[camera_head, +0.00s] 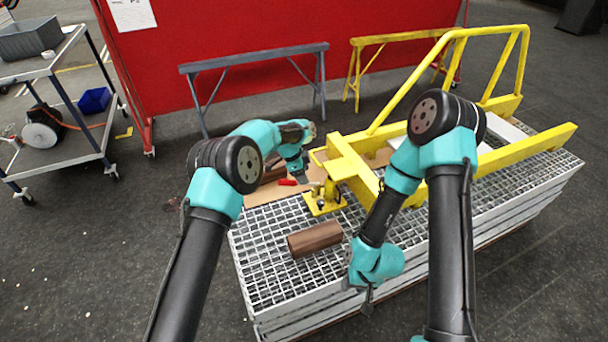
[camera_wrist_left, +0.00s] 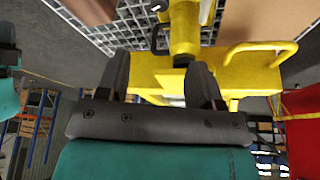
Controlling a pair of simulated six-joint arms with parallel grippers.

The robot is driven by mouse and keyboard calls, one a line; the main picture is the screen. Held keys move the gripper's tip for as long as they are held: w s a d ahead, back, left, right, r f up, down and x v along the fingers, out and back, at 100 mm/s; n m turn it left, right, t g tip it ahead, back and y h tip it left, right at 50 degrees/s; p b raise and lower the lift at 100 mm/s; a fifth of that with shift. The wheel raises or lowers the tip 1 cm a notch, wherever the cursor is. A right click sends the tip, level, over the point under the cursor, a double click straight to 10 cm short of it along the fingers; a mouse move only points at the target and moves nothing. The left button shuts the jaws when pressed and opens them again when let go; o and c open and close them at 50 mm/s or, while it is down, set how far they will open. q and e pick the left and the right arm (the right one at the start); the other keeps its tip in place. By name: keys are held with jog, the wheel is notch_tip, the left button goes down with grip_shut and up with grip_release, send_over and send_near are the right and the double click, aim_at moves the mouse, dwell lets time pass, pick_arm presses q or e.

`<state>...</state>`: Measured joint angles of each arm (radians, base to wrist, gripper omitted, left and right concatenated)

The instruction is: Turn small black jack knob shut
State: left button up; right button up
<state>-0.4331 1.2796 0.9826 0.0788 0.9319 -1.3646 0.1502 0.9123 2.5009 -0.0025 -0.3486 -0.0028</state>
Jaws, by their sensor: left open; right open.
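A yellow jack (camera_head: 325,198) stands on the grating near the yellow frame's end; it also shows in the left wrist view (camera_wrist_left: 184,35). A small dark loop-shaped part (camera_wrist_left: 159,40) sits beside the jack's column, between and beyond my left fingers. I cannot tell whether it is the small black knob. My left gripper (camera_wrist_left: 160,82) is open and empty, with its fingers on either side of the yellow metal beyond. In the head view its fingers are largely hidden near the jack. My right gripper (camera_head: 367,300) is open and empty, low at the grating's front edge.
The yellow frame (camera_head: 480,160) lies along the stacked gratings (camera_head: 270,270). Trestles and a red panel (camera_head: 250,45) stand behind.

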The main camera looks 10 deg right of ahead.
aim_at(321, 202)
pick_arm(q)
jog(key=s+d+n+t+y, duration=0.1)
jog(key=s+d+n+t, duration=0.2)
jog(key=s+n, duration=0.4)
jog(key=n+t, duration=0.1)
jog(key=n, duration=0.5)
jog(key=shift+n+t+y, duration=0.3)
jog(key=shift+y, duration=0.1)
jog(key=shift+s+d, duration=0.1)
jog(key=x, duration=1.7)
jog(key=shift+f, duration=0.3)
jog(key=c, duration=0.9)
